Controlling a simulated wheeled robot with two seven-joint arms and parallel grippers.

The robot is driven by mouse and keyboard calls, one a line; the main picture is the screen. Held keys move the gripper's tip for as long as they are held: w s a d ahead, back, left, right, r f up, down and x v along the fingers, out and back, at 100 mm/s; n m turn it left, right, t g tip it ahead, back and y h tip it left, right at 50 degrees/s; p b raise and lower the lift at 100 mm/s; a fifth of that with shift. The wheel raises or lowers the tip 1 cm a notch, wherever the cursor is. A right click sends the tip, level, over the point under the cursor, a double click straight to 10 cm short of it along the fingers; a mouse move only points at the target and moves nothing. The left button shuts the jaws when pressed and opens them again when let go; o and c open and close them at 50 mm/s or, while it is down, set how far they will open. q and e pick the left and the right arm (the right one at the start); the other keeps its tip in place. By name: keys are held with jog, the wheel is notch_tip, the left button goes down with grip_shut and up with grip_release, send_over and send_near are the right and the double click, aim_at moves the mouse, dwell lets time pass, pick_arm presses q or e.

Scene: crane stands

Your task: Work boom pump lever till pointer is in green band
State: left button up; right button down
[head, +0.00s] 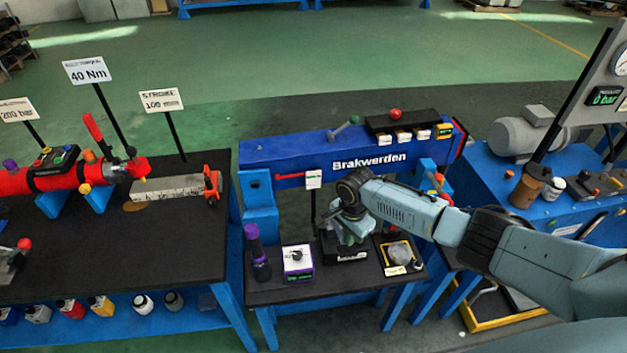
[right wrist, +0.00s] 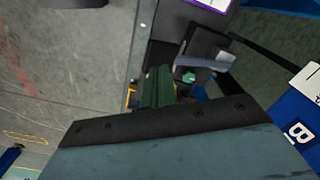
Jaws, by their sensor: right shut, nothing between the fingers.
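My right gripper (head: 352,228) is shut and empty, low over a black device (head: 345,256) on the small table in front of the blue Brakwerden boom (head: 300,152). In the right wrist view the shut fingers (right wrist: 158,88) point at the black device, whose pale grey-green handle-like part (right wrist: 208,62) lies to the right of them. I cannot tell whether the fingers touch it, or whether it is the pump lever. A round gauge (head: 622,62) is cut off at the right edge; its pointer and any green band cannot be read. My left gripper is not in view.
On the small table stand a purple-topped black bottle (head: 258,255), a white box with a dial (head: 297,262) and a yellow-edged tray (head: 382,264). A display reads 0 bar (head: 605,96) at the right. A bench with a red cylinder (head: 60,180) is at the left.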

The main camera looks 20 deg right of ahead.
jog(key=shift+f, duration=0.1)
jog(key=shift+f+b, duration=3.4)
jog(key=shift+f, duration=1.3)
notch_tip(320, 180, up, 10)
jog(key=p, duration=1)
jog(key=shift+f+p, duration=0.2)
jog(key=shift+p, duration=0.2)
jog(key=shift+f, duration=0.1)
